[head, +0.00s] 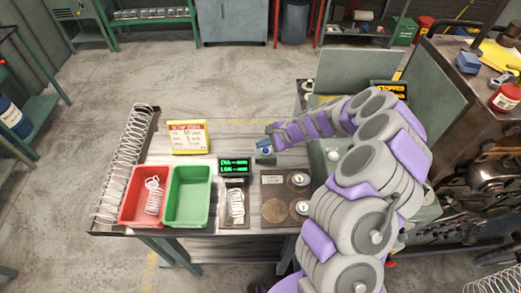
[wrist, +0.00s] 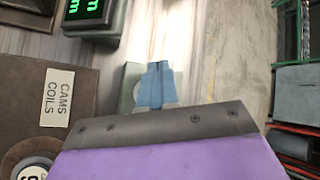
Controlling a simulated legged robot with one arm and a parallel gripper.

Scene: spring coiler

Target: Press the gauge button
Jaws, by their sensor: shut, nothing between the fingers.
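My gripper (head: 264,150) is over the table, just right of the gauge display (head: 234,167) with green text. In the wrist view its blue fingers (wrist: 156,84) are shut together and empty. Behind them is a small grey-green block (wrist: 126,102) with a pale round top (wrist: 132,78), probably the gauge button, and the fingers hide its middle. I cannot tell whether the fingertips touch it. The gauge display also shows in part at the wrist view's upper left (wrist: 88,14). A spring (head: 236,203) lies on the plate below the display.
A red bin (head: 131,213) with springs and an empty green bin (head: 188,197) stand left. A yellow job card (head: 188,138) stands behind them. A brown plate (head: 272,213) with round labelled discs lies in front of my gripper. A machine (head: 480,130) stands right.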

